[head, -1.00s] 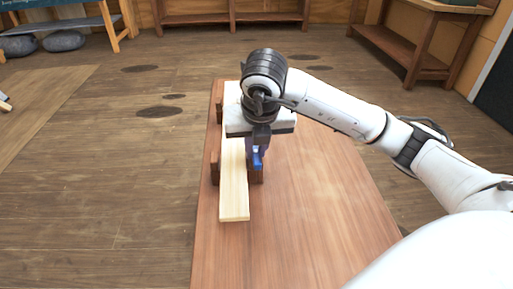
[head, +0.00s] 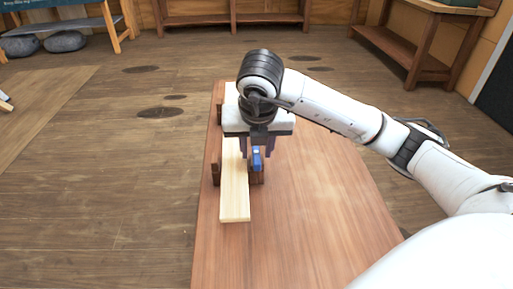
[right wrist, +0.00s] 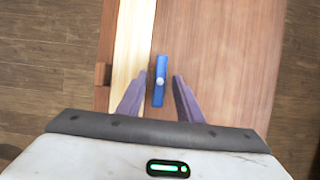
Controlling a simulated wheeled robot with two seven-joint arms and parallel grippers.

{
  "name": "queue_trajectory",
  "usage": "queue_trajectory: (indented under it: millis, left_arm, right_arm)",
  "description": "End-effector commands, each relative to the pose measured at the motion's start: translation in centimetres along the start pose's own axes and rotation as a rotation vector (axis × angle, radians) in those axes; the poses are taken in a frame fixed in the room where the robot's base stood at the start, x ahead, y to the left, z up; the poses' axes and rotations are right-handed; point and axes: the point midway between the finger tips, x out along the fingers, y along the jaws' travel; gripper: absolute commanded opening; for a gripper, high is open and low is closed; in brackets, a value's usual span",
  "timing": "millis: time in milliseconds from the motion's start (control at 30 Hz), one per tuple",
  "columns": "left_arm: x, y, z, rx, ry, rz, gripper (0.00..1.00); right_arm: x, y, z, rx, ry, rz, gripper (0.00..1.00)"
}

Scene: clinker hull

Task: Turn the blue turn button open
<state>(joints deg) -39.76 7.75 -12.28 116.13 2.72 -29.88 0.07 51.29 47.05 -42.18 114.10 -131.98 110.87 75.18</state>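The blue turn button (head: 256,160) is a narrow bar with a pale round pivot, seen in the right wrist view (right wrist: 160,72). Its long side runs roughly along the pale plank (head: 234,190), at the plank's right edge. My right gripper (head: 257,152) is above the bench, pointing down. In the right wrist view its purple fingers (right wrist: 159,84) are spread, one on each side of the button. A gap shows on both sides, so it is open and holds nothing. My left gripper is not in view.
The plank lies lengthwise on the reddish wooden bench (head: 310,220). Dark wooden blocks (head: 216,172) stand beside the plank. The bench top right of the plank is clear. Shelving and tables stand farther back on the plank floor.

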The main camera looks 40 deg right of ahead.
Motion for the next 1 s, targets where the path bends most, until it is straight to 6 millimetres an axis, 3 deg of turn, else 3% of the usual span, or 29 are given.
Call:
queue_trajectory:
  millis: [267,500,700,1000]
  left_arm:
    - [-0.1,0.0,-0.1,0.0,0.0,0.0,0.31]
    - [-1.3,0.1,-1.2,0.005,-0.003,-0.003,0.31]
    - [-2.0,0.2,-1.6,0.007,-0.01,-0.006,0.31]
    - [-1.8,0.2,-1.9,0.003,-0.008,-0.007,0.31]
  right_arm:
    - [-1.2,0.1,0.1,-0.001,-0.002,0.002,0.33]
    - [-6.2,0.0,0.4,-0.002,-0.007,0.001,0.33]
    - [-9.3,0.0,0.2,-0.001,-0.004,0.001,0.33]
    - [-10.3,0.0,0.0,0.0,0.0,-0.001,0.33]
